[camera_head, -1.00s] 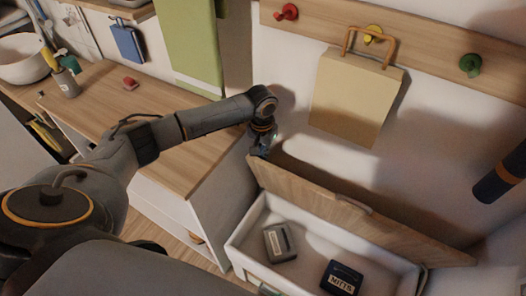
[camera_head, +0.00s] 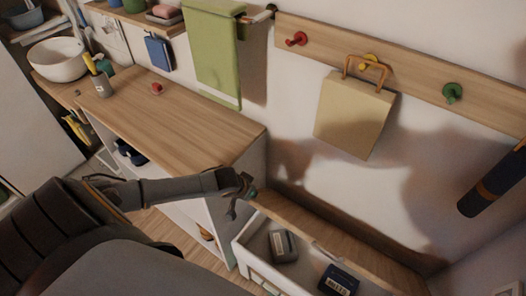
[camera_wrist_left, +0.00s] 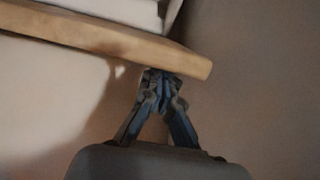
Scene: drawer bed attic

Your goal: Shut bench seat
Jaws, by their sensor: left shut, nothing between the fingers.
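The bench seat's wooden lid (camera_head: 345,238) is hinged along the wall side and tilted partly open over the white seat box (camera_head: 243,246). A small handle (camera_head: 327,250) sits on its free edge. My left gripper (camera_head: 249,193) is at the lid's left end, with its fingers together and nothing held. In the left wrist view, the shut fingertips (camera_wrist_left: 162,76) are right by the edge of a wooden board (camera_wrist_left: 120,38), apparently the lid; I cannot tell whether they touch. My right gripper is not in view.
Inside the box are a grey case (camera_head: 283,246) and a dark labelled case (camera_head: 340,280). A wooden-topped cabinet (camera_head: 190,125) stands left of the bench. A tan bag (camera_head: 355,115) hangs on the wall rail above. A dark cylinder (camera_head: 492,185) is at the right.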

